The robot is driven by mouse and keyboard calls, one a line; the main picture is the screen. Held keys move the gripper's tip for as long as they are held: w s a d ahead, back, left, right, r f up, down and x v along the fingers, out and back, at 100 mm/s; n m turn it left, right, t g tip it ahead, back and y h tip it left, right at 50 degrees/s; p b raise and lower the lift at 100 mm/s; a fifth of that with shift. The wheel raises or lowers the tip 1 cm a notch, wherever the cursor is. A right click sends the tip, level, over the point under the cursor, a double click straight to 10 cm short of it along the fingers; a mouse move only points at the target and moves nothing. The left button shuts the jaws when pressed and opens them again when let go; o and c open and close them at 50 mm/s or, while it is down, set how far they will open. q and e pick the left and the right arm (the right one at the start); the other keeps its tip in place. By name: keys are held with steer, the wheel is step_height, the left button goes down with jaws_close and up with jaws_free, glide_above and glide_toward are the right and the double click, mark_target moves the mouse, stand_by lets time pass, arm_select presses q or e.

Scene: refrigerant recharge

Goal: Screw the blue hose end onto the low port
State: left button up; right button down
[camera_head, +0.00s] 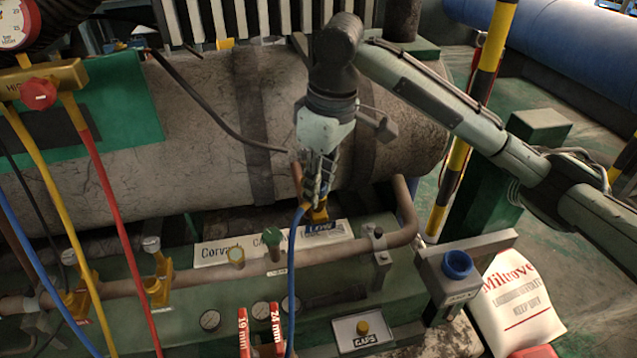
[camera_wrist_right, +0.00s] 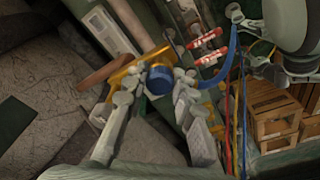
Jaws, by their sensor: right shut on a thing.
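My right gripper (camera_head: 318,188) is shut on the blue hose end (camera_wrist_right: 159,79) and points down over the brass low port (camera_head: 320,214). The blue LOW label (camera_head: 324,229) is just below the port. In the wrist view the blue end sits between the fingers, close against brass (camera_wrist_right: 128,74); I cannot tell whether it is threaded on. The fingers mostly hide the hose end in the head view. The blue hose (camera_head: 295,258) runs down from the gripper past the panel front. My left gripper is not in view.
The large grey cylinder (camera_head: 190,130) lies behind the port. A pipe (camera_head: 340,248) runs along the green panel. Two red wrenches (camera_head: 259,328), a CAPS tray (camera_head: 381,338) and a blue cup (camera_head: 457,265) are in front. The gauge manifold (camera_head: 50,85) with hoses stands at left.

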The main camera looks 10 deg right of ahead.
steer(key=shift+f+m, duration=0.1)
steer(key=shift+m, duration=0.4)
steer(key=c, duration=1.7)
jaws_free()
steer(key=shift+m, duration=0.5)
steer(key=o, duration=0.5)
